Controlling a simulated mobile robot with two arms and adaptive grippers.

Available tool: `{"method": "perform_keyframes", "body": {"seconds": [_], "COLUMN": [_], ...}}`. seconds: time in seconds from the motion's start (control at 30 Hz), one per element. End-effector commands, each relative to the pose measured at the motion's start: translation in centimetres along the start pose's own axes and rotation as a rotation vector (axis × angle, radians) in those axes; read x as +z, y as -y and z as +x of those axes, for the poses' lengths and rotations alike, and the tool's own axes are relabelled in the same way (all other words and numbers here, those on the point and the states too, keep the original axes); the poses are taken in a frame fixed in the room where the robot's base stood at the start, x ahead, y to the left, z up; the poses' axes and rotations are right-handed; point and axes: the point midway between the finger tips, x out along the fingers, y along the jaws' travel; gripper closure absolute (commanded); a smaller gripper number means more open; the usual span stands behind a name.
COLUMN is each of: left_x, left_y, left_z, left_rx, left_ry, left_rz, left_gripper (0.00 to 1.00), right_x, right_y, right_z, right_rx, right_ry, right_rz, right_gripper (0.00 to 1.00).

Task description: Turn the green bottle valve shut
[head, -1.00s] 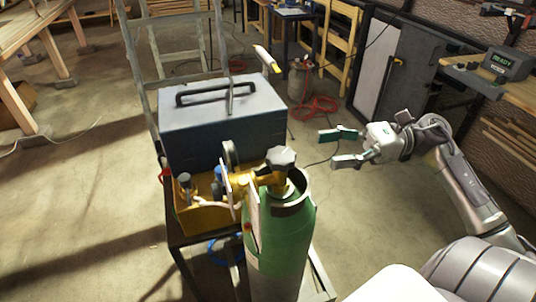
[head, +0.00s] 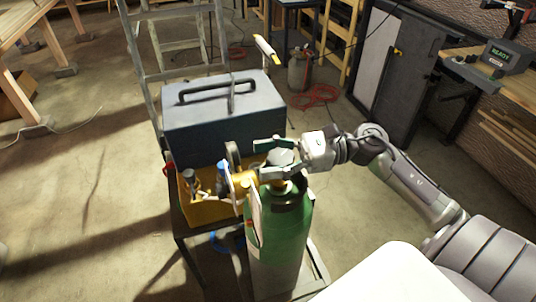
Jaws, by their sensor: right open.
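The green bottle (head: 279,232) stands upright on a cart in the middle of the head view. Its dark valve knob (head: 281,157) sits on top, above a brass valve body and a regulator (head: 240,180) facing left. My right gripper (head: 263,159) comes in from the right at the height of the knob. Its two fingers are open, one on the far side of the knob and one on the near side. I cannot tell whether the fingers touch it. Part of the knob is hidden by the near finger. My left gripper is not in view.
A blue-grey toolbox (head: 224,118) stands on the cart behind the bottle. A yellow tray (head: 200,208) with small items is left of the bottle. A red hose (head: 316,96) lies on the floor behind. The floor at left is mostly clear.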

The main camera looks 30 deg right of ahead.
Motion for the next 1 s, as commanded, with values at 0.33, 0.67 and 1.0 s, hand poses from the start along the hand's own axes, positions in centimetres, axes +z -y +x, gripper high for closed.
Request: {"method": "perform_keyframes", "body": {"seconds": [0.33,0.67,1.0], "left_x": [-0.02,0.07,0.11], "left_y": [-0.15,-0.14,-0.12], "left_z": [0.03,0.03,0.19], "left_rx": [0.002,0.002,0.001], "left_ry": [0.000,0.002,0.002], "left_rz": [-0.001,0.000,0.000], "left_gripper": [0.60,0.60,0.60], "right_x": [0.01,0.02,-0.02], "right_y": [0.00,0.03,0.11], "right_z": [-0.04,-0.07,-0.11], "right_rx": [0.000,-0.001,-0.037], "right_ry": [0.001,0.001,0.002], "right_rz": [0.000,0.001,0.000], "right_gripper": [0.76,0.88,0.88]}}
